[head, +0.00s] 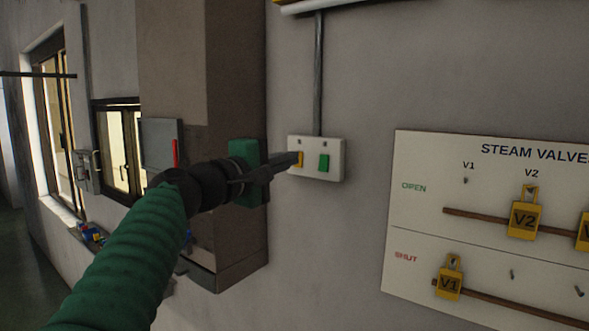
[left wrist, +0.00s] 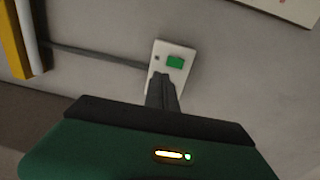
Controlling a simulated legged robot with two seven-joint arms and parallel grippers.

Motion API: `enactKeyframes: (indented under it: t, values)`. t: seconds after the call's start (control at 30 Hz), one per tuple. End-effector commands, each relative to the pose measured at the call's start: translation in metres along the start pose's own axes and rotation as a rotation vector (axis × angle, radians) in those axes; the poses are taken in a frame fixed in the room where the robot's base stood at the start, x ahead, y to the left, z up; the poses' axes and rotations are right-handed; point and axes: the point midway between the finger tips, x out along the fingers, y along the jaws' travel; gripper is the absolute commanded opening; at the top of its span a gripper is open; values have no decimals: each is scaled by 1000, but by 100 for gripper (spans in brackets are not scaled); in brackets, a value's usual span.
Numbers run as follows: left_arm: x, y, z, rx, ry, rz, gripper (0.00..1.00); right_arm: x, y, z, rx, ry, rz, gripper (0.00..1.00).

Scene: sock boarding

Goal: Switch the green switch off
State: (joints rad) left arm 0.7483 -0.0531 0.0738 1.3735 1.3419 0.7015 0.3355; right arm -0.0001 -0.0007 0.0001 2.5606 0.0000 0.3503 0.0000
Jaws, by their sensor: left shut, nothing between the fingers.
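The green switch (head: 324,163) sits on the right half of a white switch plate (head: 334,145) on the wall. A yellow switch (head: 301,159) sits on the left half, partly hidden by my fingers. My left gripper (head: 298,158) is shut and empty, its tips in front of the yellow switch, left of the green one. Whether the tips touch the plate I cannot tell. The left wrist view also shows the green switch (left wrist: 175,62) on the plate, just beyond the shut fingers (left wrist: 160,80). The right gripper is not in view.
A conduit (head: 319,75) runs up from the plate. A STEAM VALVES board (head: 420,150) with yellow tags hangs to the right. A brown pillar (head: 225,70) stands out to the left, with a grey box (head: 160,140) beside it. The wall around the plate is clear.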

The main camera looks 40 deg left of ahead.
Motion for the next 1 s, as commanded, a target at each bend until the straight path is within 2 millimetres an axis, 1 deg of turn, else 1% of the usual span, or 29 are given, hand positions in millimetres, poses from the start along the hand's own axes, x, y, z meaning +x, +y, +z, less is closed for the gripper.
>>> enactKeyframes:
  t: [0.03, 0.1, 0.2, 0.33, 0.43, 0.83, 0.87, 0.93, 0.97, 1.0]
  values:
    - [-9, -3, 1, 2, 0, 1, 0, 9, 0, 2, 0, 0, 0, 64]
    - [-22, -1, 1, 3, 1, 1, 0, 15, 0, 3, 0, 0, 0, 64]
    - [-39, 4, 0, 2, 0, 2, 0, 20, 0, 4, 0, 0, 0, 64]
    - [-53, 8, -1, 1, -1, 2, 0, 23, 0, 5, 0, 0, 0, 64]
    - [-56, 10, -1, 0, 0, 2, 0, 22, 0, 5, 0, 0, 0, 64]
    - [-52, 7, -1, -1, -1, -3, 0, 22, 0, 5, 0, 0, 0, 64]
    - [-51, 4, -1, 0, -2, -8, 0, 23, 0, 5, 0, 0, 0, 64]
    - [-45, -16, 0, 3, -3, -40, 0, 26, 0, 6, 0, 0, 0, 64]
    - [-41, -30, 0, 9, -2, -64, 0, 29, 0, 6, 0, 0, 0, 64]
    - [-34, -55, 1, 19, -5, -107, 0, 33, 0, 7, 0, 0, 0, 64]
